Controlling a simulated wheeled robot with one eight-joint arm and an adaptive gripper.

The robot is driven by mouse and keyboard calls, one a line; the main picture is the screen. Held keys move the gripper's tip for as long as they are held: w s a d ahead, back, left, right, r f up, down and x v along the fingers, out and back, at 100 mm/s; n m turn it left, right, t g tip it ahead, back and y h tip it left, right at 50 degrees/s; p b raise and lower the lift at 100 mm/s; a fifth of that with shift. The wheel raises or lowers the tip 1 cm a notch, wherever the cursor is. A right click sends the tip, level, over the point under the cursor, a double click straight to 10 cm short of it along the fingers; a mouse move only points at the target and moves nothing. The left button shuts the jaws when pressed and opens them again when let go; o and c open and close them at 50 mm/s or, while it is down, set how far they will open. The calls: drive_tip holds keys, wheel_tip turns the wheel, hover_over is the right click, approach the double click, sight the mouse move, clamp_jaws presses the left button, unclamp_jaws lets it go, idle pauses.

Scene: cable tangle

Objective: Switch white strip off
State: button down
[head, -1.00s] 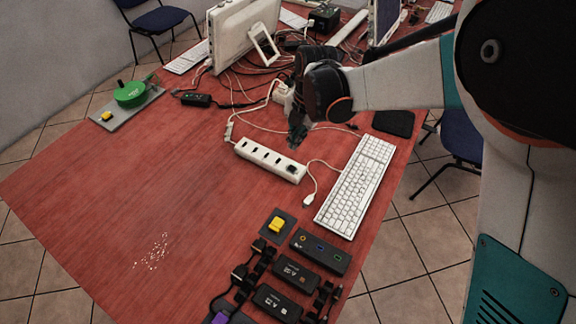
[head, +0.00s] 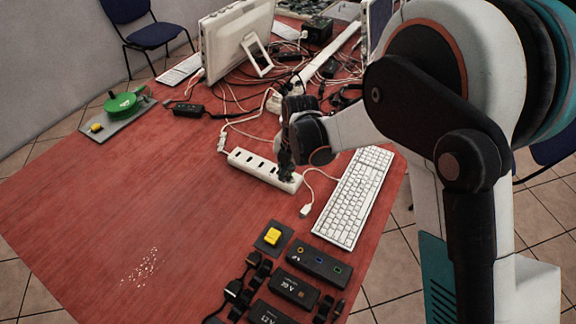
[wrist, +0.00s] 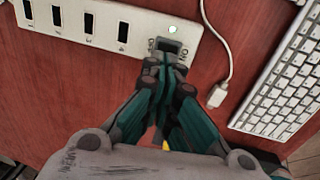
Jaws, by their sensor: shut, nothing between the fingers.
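The white power strip (head: 258,168) lies on the red table in the head view, with several dark sockets along it. In the wrist view the strip (wrist: 66,21) runs across the upper left. Its dark rocker switch (wrist: 167,46) is at its right end, beside a lit green light (wrist: 172,29). My gripper (wrist: 166,62) is shut and empty, its fingertips right at the near edge of the switch. I cannot tell whether they touch it. In the head view my gripper (head: 286,178) covers the switch end of the strip.
A white keyboard (head: 354,197) lies right of the strip, with a loose white cable plug (wrist: 217,97) between them. Black adapters (head: 293,288) and a yellow button (head: 272,236) are at the front. A monitor (head: 237,42) and tangled cables are behind. The table's left side is mostly clear.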

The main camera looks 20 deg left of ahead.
drive_tip(key=shift+a+f, duration=0.1)
drive_tip(key=shift+f, duration=0.6)
drive_tip(key=shift+f, duration=0.1)
drive_tip(key=shift+a+f+b, duration=0.25)
drive_tip(key=shift+f+b, duration=0.05)
drive_tip(key=shift+b, duration=0.15)
drive_tip(key=shift+r, duration=0.1)
drive_tip(key=shift+d, duration=0.2)
drive_tip(key=shift+s+d+f, duration=0.2)
drive_tip(key=shift+d, duration=0.45)
drive_tip(key=shift+r, duration=0.1)
